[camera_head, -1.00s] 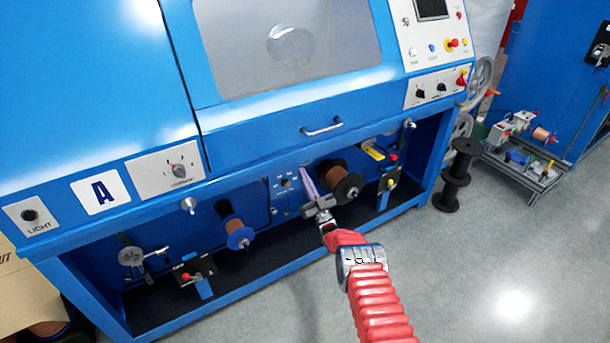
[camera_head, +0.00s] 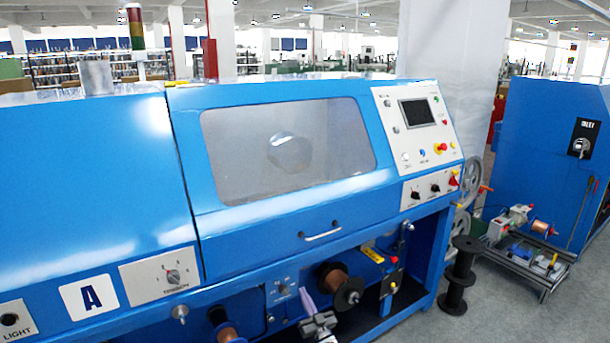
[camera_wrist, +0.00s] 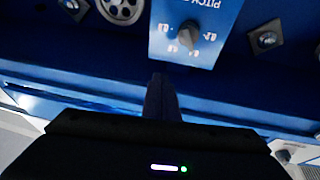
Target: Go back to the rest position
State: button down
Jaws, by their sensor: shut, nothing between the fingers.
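My gripper (camera_head: 309,302) shows at the bottom edge of the head view, in front of the machine's lower bay. Its fingers are together and empty. The rest of my arm is cut off below the picture.
The blue machine (camera_head: 75,190) fills the left and middle. A copper spool (camera_head: 338,283) sits in its lower bay, right of my gripper. Black stacked reels (camera_head: 459,272) and a small cart (camera_head: 530,265) stand on the floor at right. Grey floor (camera_head: 480,325) is free there.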

jog(key=s+d+f+m+g+h, duration=0.1)
jog(key=d+f+g+h, duration=0.25)
jog(key=f, duration=0.25)
jog(key=s+d+f+m+g+h, duration=0.1)
jog(key=d+f+g+h, duration=0.15)
jog(key=f+g, duration=0.2)
jog(key=s+d+r+m+g+h, duration=0.1)
jog(key=s+d+r+g, duration=0.1)
jog(key=s+r, duration=1.4)
jog(key=s+d+r+g+h, duration=0.1)
jog(key=s+d+r, duration=0.3)
jog(key=s+r, duration=1.2)
jog(key=s+d+r+m+g+h, duration=0.1)
jog(key=s+d+r+g, duration=0.2)
jog(key=s+r, duration=1.3)
jog(key=shift+s+d+m, duration=0.3)
jog(key=shift+s+d, duration=0.25)
jog(key=shift+s, duration=4.85)
